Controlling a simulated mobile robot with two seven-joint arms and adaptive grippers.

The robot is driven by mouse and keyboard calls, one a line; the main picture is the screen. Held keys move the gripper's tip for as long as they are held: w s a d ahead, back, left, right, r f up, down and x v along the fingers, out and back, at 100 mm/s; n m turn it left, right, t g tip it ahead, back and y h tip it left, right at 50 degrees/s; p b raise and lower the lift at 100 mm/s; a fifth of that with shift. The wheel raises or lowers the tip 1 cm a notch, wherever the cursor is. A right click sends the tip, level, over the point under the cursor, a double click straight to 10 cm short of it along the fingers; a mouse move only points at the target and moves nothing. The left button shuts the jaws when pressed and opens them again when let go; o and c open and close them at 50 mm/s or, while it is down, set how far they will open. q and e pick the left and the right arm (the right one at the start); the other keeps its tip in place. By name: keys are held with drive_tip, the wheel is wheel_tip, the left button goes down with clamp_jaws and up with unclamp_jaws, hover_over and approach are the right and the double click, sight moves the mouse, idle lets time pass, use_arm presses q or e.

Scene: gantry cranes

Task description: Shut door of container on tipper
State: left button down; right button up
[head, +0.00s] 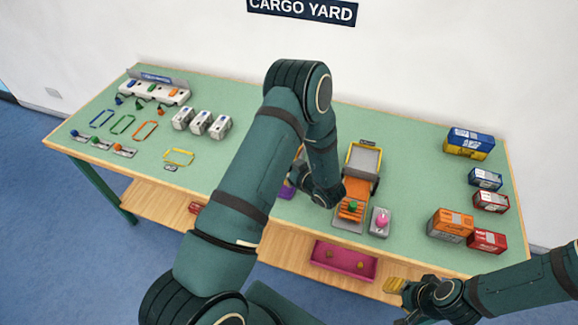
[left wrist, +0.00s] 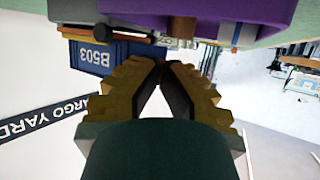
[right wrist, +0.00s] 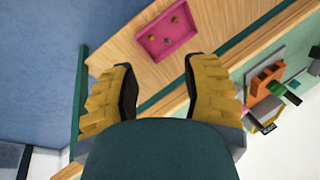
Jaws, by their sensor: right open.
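An orange machine with a raised grey bin (head: 365,160) stands at the table's middle right; a green knob (head: 353,207) is at its front. I cannot tell if this is the tipper. In the left wrist view, a blue container marked B503 (left wrist: 98,68) shows upside down just beyond my left gripper (left wrist: 162,72), beside a purple part (left wrist: 130,18). No container door can be made out. My left gripper's fingertips meet, with nothing seen between them; the head view hides it behind my arm. My right gripper (right wrist: 158,85) is open and empty, near the table's front edge.
A grey block with a pink knob (head: 380,221) stands right of the orange machine. Several small containers (head: 469,143) stand at the right end. Latches and frames (head: 122,124) lie at the left. A pink tray (head: 343,260) is on the lower shelf.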

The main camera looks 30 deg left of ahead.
use_arm(q)
drive_tip(key=m+t, duration=0.1)
drive_tip(key=a+m+t+h, duration=0.1)
drive_tip(key=m+t, duration=0.1)
drive_tip(key=shift+s+f, duration=0.1)
drive_tip(key=shift+s, duration=0.1)
drive_tip(key=m+t+h+b, duration=0.1)
drive_tip(key=a+m+t+h, duration=0.1)
drive_tip(key=shift+m+b, duration=0.3)
drive_tip(key=shift+b, duration=0.05)
drive_tip(key=m+t+h, duration=0.1)
drive_tip(key=a+m+t+h+b, duration=0.1)
drive_tip(key=h, duration=0.1)
drive_tip(key=m+t+h+b, duration=0.1)
drive_tip(key=m, duration=0.1)
drive_tip(key=shift+w+a, duration=0.25)
drive_tip(key=shift+w+a+m+t+h+b, duration=0.15)
drive_tip(key=shift+m+t+h+b, duration=0.25)
drive_tip(key=shift+m+h, duration=0.3)
drive_tip(key=shift+w+a+m+t+h+b, duration=0.2)
drive_tip(key=shift+m+h+b, duration=0.35)
drive_tip(key=shift+h, duration=0.25)
drive_tip(key=shift+d, duration=0.1)
drive_tip(key=c, duration=1.1)
unclamp_jaws()
drive_tip(key=shift+w, duration=0.1)
